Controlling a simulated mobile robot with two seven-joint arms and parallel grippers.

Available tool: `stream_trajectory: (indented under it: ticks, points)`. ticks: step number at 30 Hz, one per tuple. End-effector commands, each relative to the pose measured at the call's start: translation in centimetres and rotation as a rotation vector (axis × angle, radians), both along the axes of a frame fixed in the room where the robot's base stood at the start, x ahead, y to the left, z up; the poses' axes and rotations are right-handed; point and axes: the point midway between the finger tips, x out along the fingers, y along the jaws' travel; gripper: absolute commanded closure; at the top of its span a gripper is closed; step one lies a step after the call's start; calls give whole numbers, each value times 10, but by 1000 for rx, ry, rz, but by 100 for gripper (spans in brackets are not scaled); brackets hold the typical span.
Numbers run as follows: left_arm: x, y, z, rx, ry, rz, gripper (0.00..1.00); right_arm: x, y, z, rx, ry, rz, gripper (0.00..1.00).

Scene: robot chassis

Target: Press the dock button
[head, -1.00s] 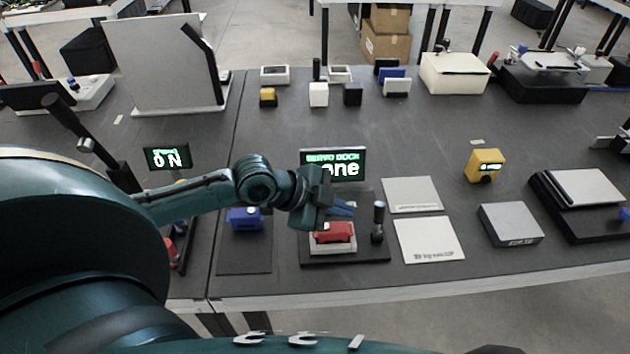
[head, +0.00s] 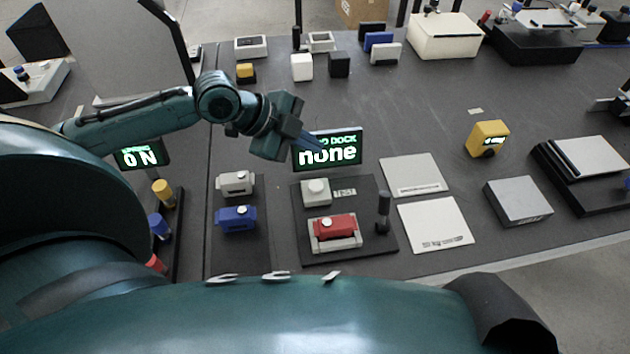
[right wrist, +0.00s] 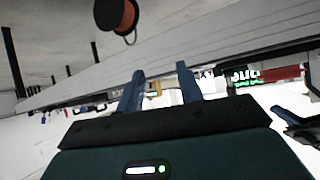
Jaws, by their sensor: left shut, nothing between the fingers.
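The dock (head: 345,258) is a black base on the dark table. A red block (head: 334,227) sits in its pale cradle. Behind the cradle is a white box with a round cap (head: 316,191), which looks like the dock button, with a small label beside it. The dock display (head: 343,154) behind reads "none" in lit letters. My left gripper (head: 316,148) is shut and empty, in front of the display's left part in the picture and above the button, apart from it. My right gripper (right wrist: 160,70) is open and empty in the right wrist view, away from the dock.
A black post (head: 383,211) stands at the dock's right edge. Grey and blue blocks (head: 237,219) sit on a mat to the left. Flat white plates (head: 434,222) lie to the right. A lit "ON" display (head: 139,155) stands at the left, partly behind my arm.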

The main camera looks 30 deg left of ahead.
Motion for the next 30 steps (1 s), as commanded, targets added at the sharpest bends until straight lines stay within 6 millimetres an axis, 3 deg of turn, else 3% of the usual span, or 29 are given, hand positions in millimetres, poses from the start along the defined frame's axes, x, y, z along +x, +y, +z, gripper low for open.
stream_trajectory:
  ticks: [8,20,30]
  points:
    - [0,0,-11,0,1,1,100,0,0,-11,0,-1,1,64]
    - [0,0,-68,0,1,1,100,7,14,-39,89,-55,16,64]
    - [0,0,-88,0,1,1,100,7,15,-38,134,-54,-11,64]
